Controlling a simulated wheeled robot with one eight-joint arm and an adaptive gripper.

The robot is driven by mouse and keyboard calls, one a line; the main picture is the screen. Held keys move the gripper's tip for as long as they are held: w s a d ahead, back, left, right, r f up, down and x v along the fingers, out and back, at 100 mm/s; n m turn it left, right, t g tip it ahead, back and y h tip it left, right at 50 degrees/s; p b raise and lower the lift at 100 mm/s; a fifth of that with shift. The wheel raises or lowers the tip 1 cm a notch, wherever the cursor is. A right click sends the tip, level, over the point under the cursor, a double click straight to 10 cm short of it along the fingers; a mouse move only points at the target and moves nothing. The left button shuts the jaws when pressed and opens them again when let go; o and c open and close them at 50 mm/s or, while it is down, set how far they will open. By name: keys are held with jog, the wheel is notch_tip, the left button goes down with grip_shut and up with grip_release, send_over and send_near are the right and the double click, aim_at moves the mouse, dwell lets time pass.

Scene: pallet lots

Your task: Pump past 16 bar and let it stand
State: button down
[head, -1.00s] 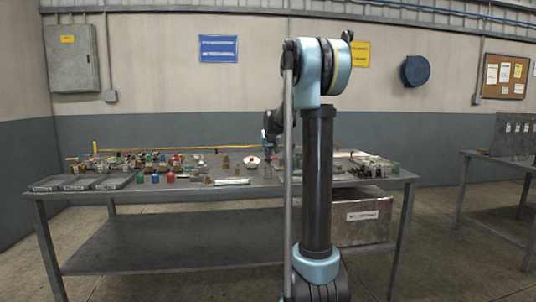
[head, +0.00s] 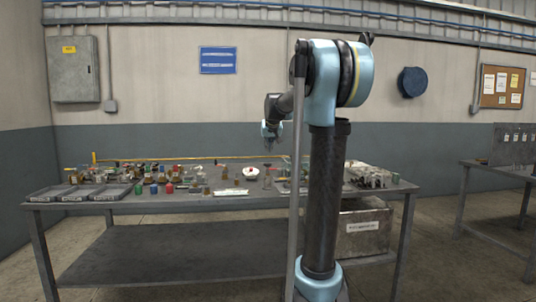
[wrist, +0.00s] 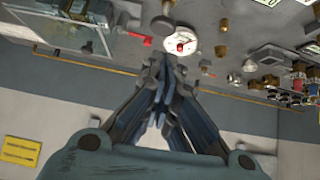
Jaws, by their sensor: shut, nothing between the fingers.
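My gripper (head: 270,142) hangs in the air above the back of the workbench (head: 150,208), with its fingers shut and empty. In the wrist view its fingertips (wrist: 161,65) meet just below a round white dial (wrist: 180,40) with a red mark; they appear apart from it. The dial also shows in the head view (head: 250,172); its reading is too small to make out. A red handle-like piece (wrist: 138,40) lies beside a glassy, box-shaped thing (wrist: 75,38). I cannot tell which part is the pump. My arm hides part of the bench.
Several small fittings and coloured pieces crowd the bench's left and middle, including a red one (head: 169,188). Grey trays (head: 95,193) line its front left edge. A yellow rail (head: 190,158) runs along the back. A metal crate (head: 362,228) stands under the bench's right end.

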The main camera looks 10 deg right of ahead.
jog(key=shift+s+r, duration=0.5)
dwell(0.5)
jog(key=s+f+g, duration=0.2)
jog(key=s+f, duration=0.9)
jog(key=s, duration=0.5)
jog(key=s+f+g, duration=0.2)
jog(key=s+f, duration=0.9)
jog(key=s, duration=0.5)
jog(key=s+f+g, duration=0.2)
jog(key=s+f, duration=0.9)
jog(key=s, duration=0.5)
jog(key=shift+s+d+f+g, duration=0.25)
jog(key=shift+s+g, duration=0.1)
jog(key=shift+g, duration=0.05)
